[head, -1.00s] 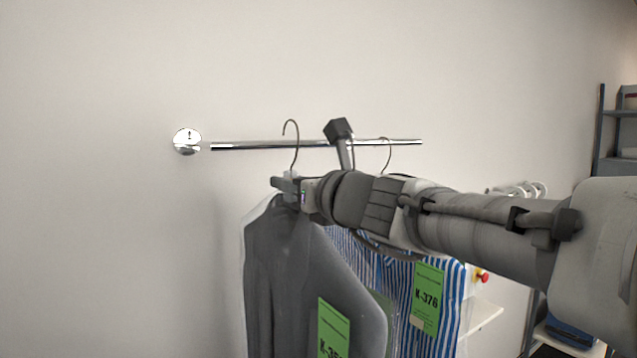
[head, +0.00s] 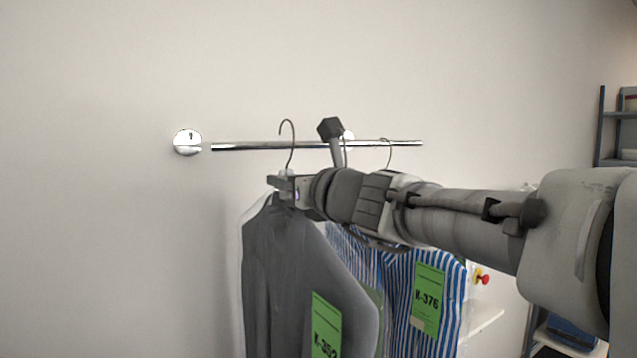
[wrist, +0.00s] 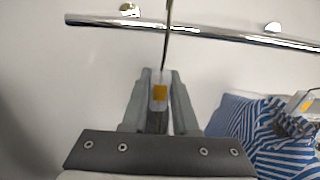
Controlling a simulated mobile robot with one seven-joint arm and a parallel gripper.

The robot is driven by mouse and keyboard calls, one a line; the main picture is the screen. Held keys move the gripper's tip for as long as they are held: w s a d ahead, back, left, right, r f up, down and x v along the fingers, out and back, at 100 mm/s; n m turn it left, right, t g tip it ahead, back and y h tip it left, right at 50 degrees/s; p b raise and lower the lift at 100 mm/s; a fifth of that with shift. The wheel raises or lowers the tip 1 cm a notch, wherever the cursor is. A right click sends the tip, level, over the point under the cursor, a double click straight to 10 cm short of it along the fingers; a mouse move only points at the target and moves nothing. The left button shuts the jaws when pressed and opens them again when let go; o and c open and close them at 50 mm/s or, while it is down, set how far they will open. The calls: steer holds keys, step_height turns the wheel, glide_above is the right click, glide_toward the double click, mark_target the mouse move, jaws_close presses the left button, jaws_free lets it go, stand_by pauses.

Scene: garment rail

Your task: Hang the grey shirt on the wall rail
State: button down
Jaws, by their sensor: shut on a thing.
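The grey shirt (head: 290,275) hangs in a clear cover from a wire hanger (head: 291,145), with a green tag (head: 326,325) on its front. My gripper (head: 280,184) is shut on the hanger just below its hook. In the wrist view the fingers (wrist: 158,100) close on the hanger's neck, beside a small orange mark. The wall rail (head: 250,146) is a chrome bar. The hook rises above the bar's line in the head view, and in the wrist view its wire crosses the bar. I cannot tell whether hook and bar touch.
A blue-striped shirt (head: 400,290) with a green K-376 tag hangs to the right, its hook (head: 387,152) at the rail; it also shows in the wrist view (wrist: 270,145). A round chrome wall fitting (head: 187,142) is at left. The rail's left stretch is bare.

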steer(key=shift+x, duration=1.95)
steer(key=shift+f+b, duration=1.3)
steer(key=shift+b, duration=0.35)
steer(key=c, duration=0.6)
jaws_free()
steer(key=shift+f, duration=0.1)
steer(key=shift+s+d, duration=0.1)
steer(key=shift+s, duration=0.05)
steer(key=v, duration=1.7)
